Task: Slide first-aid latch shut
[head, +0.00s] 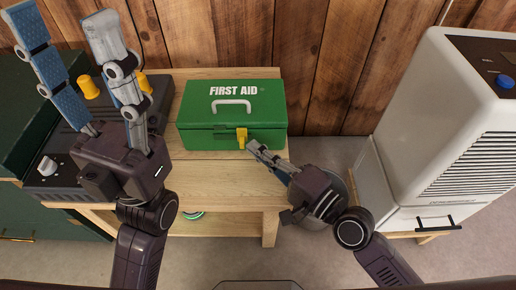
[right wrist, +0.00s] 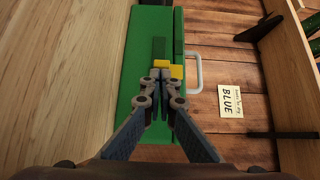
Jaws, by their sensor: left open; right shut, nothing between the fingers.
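My left gripper (head: 63,20) is open and empty, raised over the left side, away from the box.
A dark unit with yellow knobs (head: 89,88) is left of the box, beneath my left gripper. A white appliance (head: 425,120) stands at the right. The wooden tabletop (head: 215,180) in front of the box is clear. A note reading BLUE (right wrist: 240,103) shows on wood.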

